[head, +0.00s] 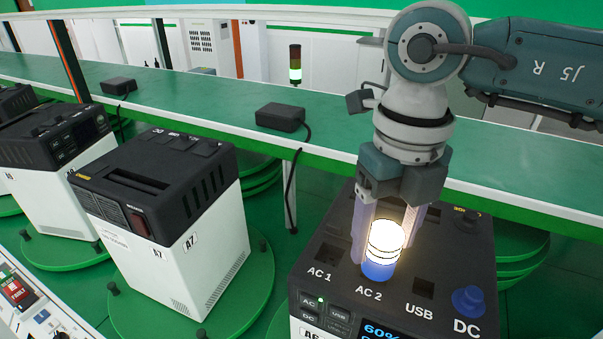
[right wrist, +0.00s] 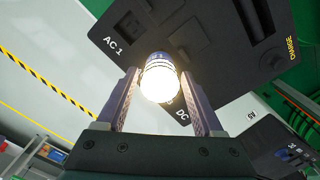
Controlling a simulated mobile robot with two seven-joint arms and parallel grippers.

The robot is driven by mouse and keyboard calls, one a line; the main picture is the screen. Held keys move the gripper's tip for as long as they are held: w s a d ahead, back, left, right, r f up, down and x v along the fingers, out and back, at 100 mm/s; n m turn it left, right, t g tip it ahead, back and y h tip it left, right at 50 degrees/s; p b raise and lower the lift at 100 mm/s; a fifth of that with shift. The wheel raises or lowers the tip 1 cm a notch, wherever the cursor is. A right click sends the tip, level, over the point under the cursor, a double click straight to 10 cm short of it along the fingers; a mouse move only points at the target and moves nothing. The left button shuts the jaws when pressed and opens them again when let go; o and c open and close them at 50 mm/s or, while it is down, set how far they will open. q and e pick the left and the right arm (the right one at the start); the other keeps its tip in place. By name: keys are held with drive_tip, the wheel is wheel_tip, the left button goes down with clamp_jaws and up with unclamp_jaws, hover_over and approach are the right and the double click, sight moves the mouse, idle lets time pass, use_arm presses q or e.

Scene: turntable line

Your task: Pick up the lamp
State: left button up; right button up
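The lamp (head: 384,240) glows white above a blue base and stands upright in the AC 2 socket on top of the dark-topped power unit (head: 440,255). In the right wrist view the lit lamp (right wrist: 160,80) sits between the two fingers, with a narrow gap visible at each side. My right gripper (head: 388,232) points down over the lamp, with its fingers open on either side of it. The fingers also show in the right wrist view (right wrist: 160,88). My left gripper is not in view.
The unit's screen (head: 385,332) reads 60%, and a blue knob (head: 468,300) sits by DC. Another unit, A7 (head: 165,215), stands on a green turntable (head: 255,290) to the left. Behind runs a green-topped bench (head: 210,98) with black adapters (head: 281,117).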

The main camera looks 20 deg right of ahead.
clamp_jaws()
idle(0.3)
drive_tip(key=shift+r, duration=0.15)
